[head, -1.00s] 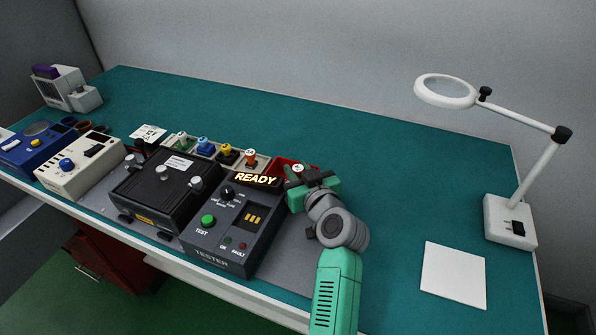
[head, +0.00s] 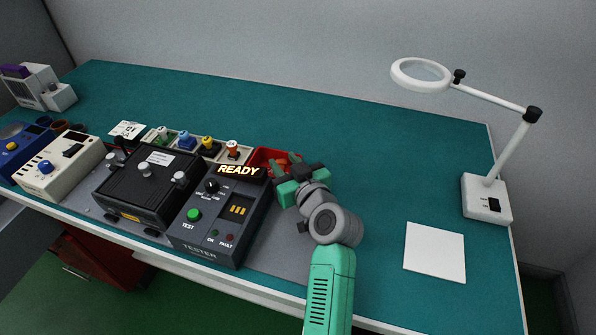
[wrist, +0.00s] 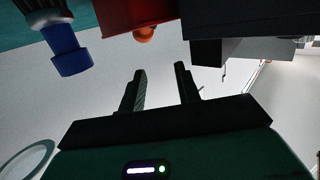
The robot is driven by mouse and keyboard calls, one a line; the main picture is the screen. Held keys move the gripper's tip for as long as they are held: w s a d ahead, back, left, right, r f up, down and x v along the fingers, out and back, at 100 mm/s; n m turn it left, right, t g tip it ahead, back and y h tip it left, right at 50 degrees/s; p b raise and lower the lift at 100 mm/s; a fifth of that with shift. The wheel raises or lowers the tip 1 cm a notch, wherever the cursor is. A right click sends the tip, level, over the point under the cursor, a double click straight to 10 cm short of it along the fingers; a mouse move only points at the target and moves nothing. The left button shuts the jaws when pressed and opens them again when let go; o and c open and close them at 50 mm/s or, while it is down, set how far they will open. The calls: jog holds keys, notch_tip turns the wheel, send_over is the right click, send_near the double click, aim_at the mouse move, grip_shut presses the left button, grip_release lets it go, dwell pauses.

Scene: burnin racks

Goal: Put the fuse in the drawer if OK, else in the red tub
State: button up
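My gripper (head: 297,170) is over the bench, beside the right end of the red tub (head: 262,157). In the wrist view my gripper (wrist: 160,88) has its two dark fingers apart with nothing between them. The tester (head: 222,215) stands in front of the tub and its display (head: 239,171) reads READY. Its OK and FAULT lamps look dark. Gold strips (head: 238,210) show in its top slot. I cannot make out a separate fuse. A red drawer unit (head: 105,262) with a handle sits below the bench and looks shut.
A tray (head: 220,153) of several coloured plugs stands behind the black box (head: 148,185). A cream instrument (head: 58,165) is at left. A magnifier lamp (head: 487,198) and a white pad (head: 434,252) are at right. Bench behind and right of my gripper is clear.

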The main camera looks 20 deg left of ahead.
jog(key=p+v, duration=0.1)
jog(key=v, duration=0.8)
jog(key=s+d+r+m+t+h, duration=0.1)
jog(key=s+d+r+t+h, duration=0.15)
jog(key=r, duration=0.65)
jog(key=s+d+r+m+t+h, duration=0.1)
jog(key=d+r+t, duration=0.15)
jog(key=r, duration=0.75)
jog(key=s+d+r+m+t+h, duration=0.3)
jog(key=s+r+t+h, duration=0.1)
jog(key=s+r, duration=0.4)
jog(key=s+d+r+m+t+h, duration=0.4)
jog(key=s+r, duration=0.4)
jog(key=r, duration=0.2)
jog(key=shift+s+d+r, duration=0.25)
jog(key=shift+s+r, duration=0.05)
notch_tip(320, 180, up, 41)
jog(key=p, duration=4.1)
jog(key=shift+a, duration=0.35)
jog(key=shift+r+y, duration=0.2)
jog(key=shift+y, duration=0.05)
